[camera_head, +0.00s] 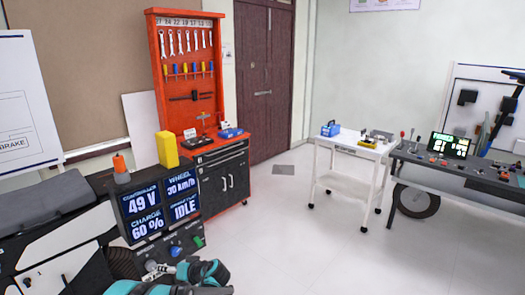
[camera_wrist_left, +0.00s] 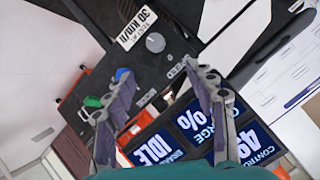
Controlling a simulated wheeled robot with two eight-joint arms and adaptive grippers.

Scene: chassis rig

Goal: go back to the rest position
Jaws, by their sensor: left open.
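My left arm (camera_head: 205,275), teal and grey, comes in at the bottom of the head view, in front of the chassis rig's black panel (camera_head: 105,205). In the left wrist view my left gripper (camera_wrist_left: 150,88) has its two grey fingers spread apart, with nothing held between them. The panel's display (camera_wrist_left: 157,149) shows behind the fingers. A green knob (camera_wrist_left: 92,101) and a blue knob (camera_wrist_left: 122,74) appear near the left finger; I cannot tell whether it touches them. My right gripper is not in view.
The displays (camera_head: 157,205) read 49 V, 60 %, 30 km/h and IDLE. An orange tool cabinet (camera_head: 158,60) stands behind on a black drawer unit (camera_head: 222,180). A white cart (camera_head: 350,150) and a grey workbench (camera_head: 460,170) stand right. The middle floor is clear.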

